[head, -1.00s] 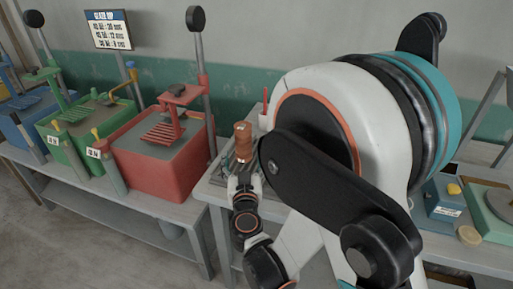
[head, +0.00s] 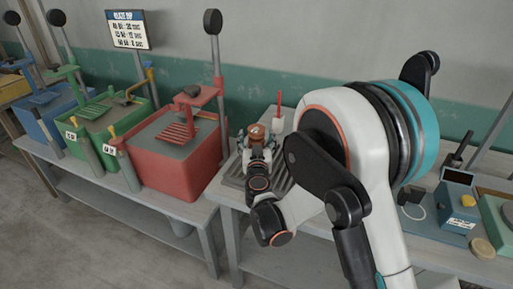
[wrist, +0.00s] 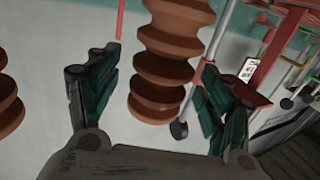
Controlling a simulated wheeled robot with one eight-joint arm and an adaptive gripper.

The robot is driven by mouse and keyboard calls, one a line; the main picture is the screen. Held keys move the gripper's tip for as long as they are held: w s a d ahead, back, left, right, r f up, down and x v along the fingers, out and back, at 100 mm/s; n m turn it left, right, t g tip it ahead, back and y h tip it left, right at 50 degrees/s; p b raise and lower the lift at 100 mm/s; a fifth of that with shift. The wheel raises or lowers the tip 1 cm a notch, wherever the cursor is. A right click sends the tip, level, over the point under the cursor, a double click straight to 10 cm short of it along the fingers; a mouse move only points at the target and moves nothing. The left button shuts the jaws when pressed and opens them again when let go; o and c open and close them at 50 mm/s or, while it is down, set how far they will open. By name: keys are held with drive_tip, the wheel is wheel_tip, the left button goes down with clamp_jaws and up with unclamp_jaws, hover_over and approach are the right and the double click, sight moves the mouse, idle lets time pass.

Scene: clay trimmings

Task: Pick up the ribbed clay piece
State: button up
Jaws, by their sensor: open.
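The ribbed clay piece (wrist: 168,60) is reddish-brown with stacked round ridges. In the wrist view it stands out between the two dark green fingers of my gripper (wrist: 160,68), with visible gaps on both sides. The gripper is open. In the head view a brown clay piece (head: 257,131) shows its round top at my gripper (head: 258,150), at the left end of the grey table; its lower part is hidden by the gripper and arm. A second ribbed brown piece (wrist: 8,98) is cut off at the wrist view's left edge.
A red vat (head: 170,160) with a lever press stands left of the gripper, with green (head: 100,135) and blue (head: 58,120) vats beyond. A thin red rod (head: 279,103) rises just behind the clay. A blue box (head: 447,203) sits on the table at right.

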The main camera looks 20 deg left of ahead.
drive_tip(key=shift+w+a, duration=0.15)
drive_tip(key=shift+w, duration=0.3)
drive_tip(key=c, duration=1.6)
drive_tip(key=shift+r, duration=0.1)
drive_tip(key=shift+c, duration=0.2)
